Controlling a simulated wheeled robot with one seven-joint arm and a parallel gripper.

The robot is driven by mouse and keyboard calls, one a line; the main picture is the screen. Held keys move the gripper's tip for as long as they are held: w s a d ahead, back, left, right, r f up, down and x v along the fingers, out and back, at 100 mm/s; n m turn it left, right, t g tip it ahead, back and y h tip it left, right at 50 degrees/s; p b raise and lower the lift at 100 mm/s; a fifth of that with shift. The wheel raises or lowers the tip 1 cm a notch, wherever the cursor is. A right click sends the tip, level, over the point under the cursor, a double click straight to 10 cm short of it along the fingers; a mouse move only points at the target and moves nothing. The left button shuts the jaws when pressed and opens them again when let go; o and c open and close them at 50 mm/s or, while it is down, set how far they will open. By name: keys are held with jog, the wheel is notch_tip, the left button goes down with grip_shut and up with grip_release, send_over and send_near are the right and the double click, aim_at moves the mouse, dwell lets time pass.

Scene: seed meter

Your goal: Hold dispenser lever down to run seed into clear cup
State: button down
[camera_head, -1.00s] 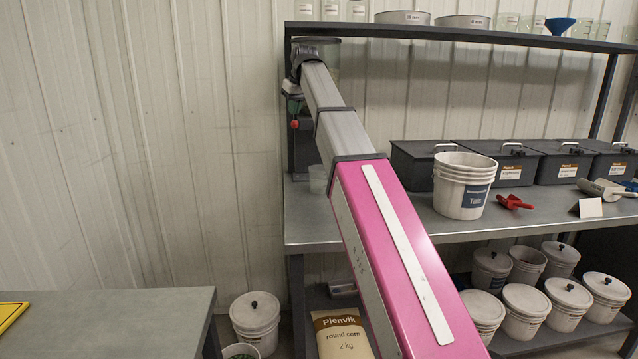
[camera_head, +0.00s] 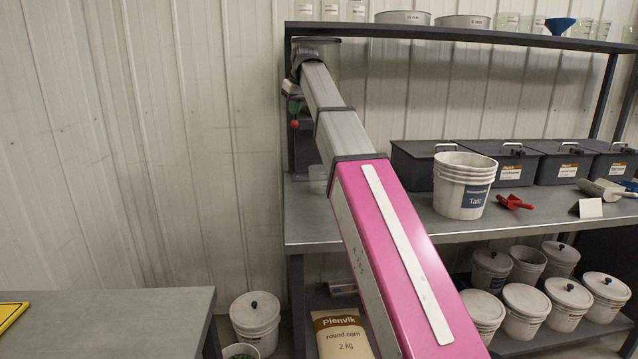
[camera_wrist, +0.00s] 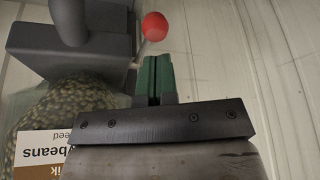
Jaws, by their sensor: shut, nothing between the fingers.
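The dispenser's lever ends in a red ball knob (camera_head: 294,124), which also shows in the wrist view (camera_wrist: 155,26). The wrist view shows the grey dispenser body (camera_wrist: 85,50) and its clear hopper of greenish seed (camera_wrist: 75,100) with a "beans" label. My gripper (camera_wrist: 155,62) has green fingers held together with nothing between them. The fingertips are close to the knob; in the head view they appear just above it. I cannot tell whether they touch it. The clear cup (camera_head: 318,178) stands on the bench, partly behind my arm; its contents are too small to make out.
A shelf (camera_head: 440,33) with glassware runs above. A paper sack (camera_head: 342,335) and lidded buckets stand below.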

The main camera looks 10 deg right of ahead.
aim_at(295, 123)
jog(key=shift+f, duration=0.2)
jog(key=shift+f, duration=2.65)
jog(key=shift+r, duration=0.1)
dwell(3.4)
jog(key=shift+r, duration=4.5)
